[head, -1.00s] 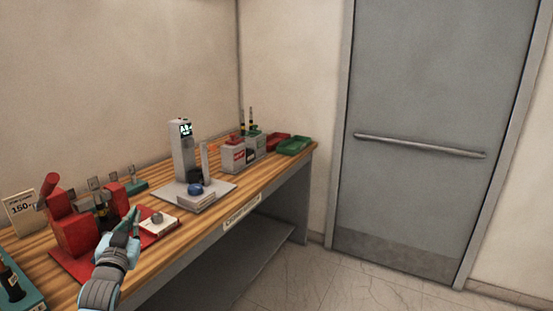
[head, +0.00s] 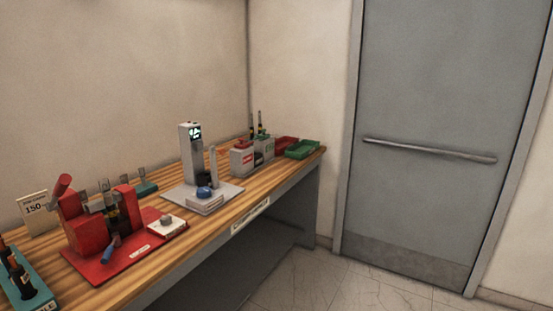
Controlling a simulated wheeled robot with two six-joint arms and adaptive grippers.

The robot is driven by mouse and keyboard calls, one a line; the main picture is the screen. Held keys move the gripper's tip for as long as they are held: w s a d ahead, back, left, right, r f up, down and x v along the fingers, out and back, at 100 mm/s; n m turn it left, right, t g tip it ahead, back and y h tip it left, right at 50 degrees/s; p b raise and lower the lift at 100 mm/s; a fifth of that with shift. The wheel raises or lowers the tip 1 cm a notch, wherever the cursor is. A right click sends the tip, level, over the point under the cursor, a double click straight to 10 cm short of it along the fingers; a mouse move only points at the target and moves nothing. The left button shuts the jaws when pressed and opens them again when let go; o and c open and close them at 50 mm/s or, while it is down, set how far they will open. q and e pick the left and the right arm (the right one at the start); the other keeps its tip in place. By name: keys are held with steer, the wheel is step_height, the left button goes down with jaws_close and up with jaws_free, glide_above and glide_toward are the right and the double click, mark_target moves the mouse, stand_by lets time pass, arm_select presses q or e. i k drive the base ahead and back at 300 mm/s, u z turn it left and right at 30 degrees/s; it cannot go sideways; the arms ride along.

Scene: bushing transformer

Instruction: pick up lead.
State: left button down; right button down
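I cannot tell for certain which thing is the lead. Two slim black-and-yellow pieces (head: 260,127) stand upright at the labelled grey boxes at the bench's far end. Similar dark pieces (head: 17,272) stand in a teal rack (head: 41,300) at the lower left. A red fixture (head: 88,234) with a lever stands on a red base plate, with something dark and yellowish between its uprights and a blue handle (head: 114,241) at its front. Neither of my grippers is in the head view.
The wooden bench (head: 158,204) runs along the wall. A grey tester (head: 190,155) with a lit display and blue knob (head: 204,192) stands mid-bench. Grey boxes (head: 242,160), a red tray (head: 285,143) and a green tray (head: 302,149) are beyond. A grey door (head: 430,110) is at right.

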mark_target(106, 192)
steer(key=k, duration=0.5)
steer(key=z, duration=5.15)
steer(key=k, duration=1.2)
steer(key=z, duration=0.6)
